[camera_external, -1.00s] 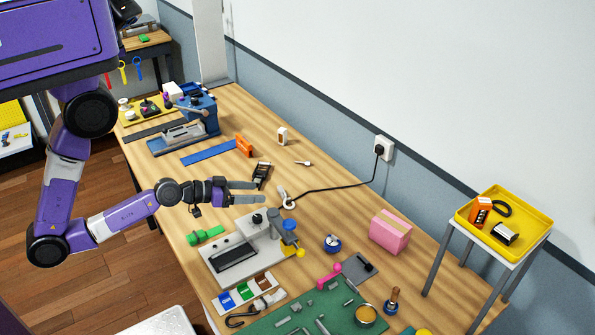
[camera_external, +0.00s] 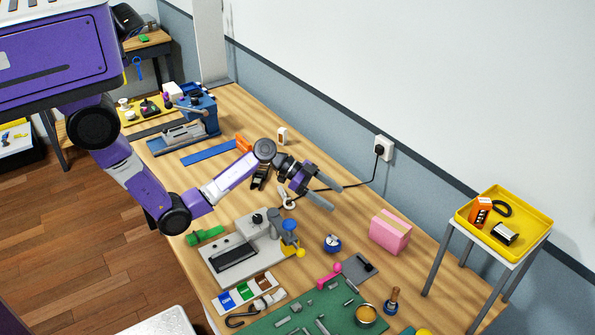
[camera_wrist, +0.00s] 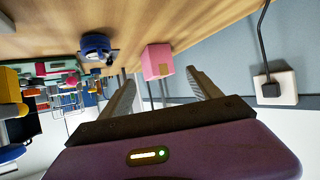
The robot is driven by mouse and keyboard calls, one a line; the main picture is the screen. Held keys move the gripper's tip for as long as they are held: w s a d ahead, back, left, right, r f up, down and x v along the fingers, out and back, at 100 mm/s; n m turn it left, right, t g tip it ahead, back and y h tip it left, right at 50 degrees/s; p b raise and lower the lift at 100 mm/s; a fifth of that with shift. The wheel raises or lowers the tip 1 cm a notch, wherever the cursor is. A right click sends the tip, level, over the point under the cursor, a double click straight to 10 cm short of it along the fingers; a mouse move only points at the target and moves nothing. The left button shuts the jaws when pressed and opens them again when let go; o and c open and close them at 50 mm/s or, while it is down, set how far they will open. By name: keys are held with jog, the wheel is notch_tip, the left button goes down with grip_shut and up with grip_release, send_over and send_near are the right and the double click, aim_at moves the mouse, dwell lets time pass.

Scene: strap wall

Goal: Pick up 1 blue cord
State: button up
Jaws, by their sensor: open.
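A small blue looped thing (camera_external: 138,68) hangs at the front edge of the far table in the external view. It may be the blue cord, but it is too small to be sure. My gripper (camera_external: 337,196) is open and empty above the long wooden bench, far to the right of the looped thing and nearer the camera. In the wrist view my gripper's fingers (camera_wrist: 159,76) are spread apart, with nothing between them but background. No blue cord can be made out in the wrist view.
The wooden bench (camera_external: 232,97) holds many tools. A black cable runs from the wall socket (camera_external: 384,148) behind my gripper. A pink box (camera_external: 390,232) and blue round item (camera_external: 332,243) stand near. A yellow tray (camera_external: 535,227) sits on a side stand.

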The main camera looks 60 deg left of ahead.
aim_at(336, 243)
jog(key=shift+s+d+f+m+g+h, duration=0.25)
jog(key=shift+d+f+m+g, duration=0.1)
jog(key=shift+d+m+g, duration=0.25)
jog(key=shift+s+d+f+m+g+h, duration=0.3)
jog(key=shift+d+m+g, duration=0.15)
jog(key=shift+d, duration=0.2)
jog(key=s+d+f+m, duration=0.1)
jog(key=s, duration=0.1)
jog(key=s+d+f+g, duration=0.1)
jog(key=s, duration=0.1)
jog(key=s+d+f+m+g, duration=0.1)
jog(key=s+f, duration=0.1)
jog(key=shift+d+m+g+h+b, duration=0.2)
jog(key=shift+m+g+h+b, duration=0.05)
jog(key=shift+m+b, duration=0.1)
jog(key=p+x, duration=0.1)
jog(key=x, duration=0.2)
jog(key=p+x, duration=0.1)
jog(key=x, duration=0.2)
jog(key=shift+d+r, duration=0.1)
jog(key=shift+d, duration=0.25)
jog(key=shift+w+d+f, duration=0.15)
jog(key=shift+d+f, duration=0.2)
jog(key=shift+d, duration=0.05)
jog(key=c, duration=1.3)
jog(key=shift+c, duration=0.7)
jog(key=shift+r, duration=0.15)
